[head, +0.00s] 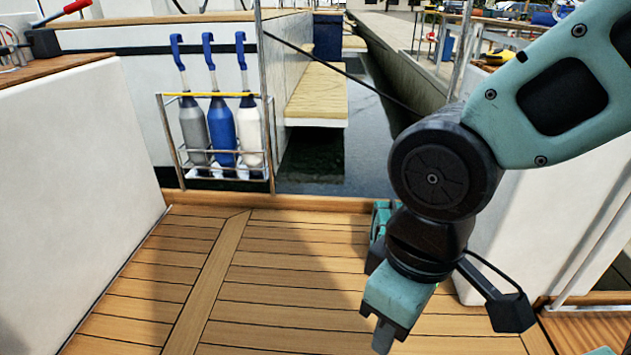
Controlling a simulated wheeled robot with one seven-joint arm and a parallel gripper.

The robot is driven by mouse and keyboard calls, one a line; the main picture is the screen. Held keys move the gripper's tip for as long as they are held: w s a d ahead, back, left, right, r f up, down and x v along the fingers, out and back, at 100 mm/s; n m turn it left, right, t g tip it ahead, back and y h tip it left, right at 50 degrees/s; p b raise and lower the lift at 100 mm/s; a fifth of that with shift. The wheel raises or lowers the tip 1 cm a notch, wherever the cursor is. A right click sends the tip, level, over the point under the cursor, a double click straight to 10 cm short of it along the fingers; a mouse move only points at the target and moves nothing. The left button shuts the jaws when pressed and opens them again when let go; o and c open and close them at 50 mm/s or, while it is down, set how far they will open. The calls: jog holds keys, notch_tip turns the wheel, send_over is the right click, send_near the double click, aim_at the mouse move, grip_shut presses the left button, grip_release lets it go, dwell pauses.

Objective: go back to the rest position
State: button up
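My arm comes in from the upper right and bends down over the wooden deck. My gripper (384,338) is at the lower middle right, pointing down above the planks.
The planked deck (270,265) is clear to the left of my gripper. White cockpit walls stand at left (70,190) and right (510,230). A metal rack (180,170) with grey, blue and white fenders stands past the deck's far edge. Water (345,160) lies beyond.

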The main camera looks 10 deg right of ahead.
notch_tip(320, 180, up, 45)
jog(key=p, duration=4.4)
jog(key=shift+r, duration=0.2)
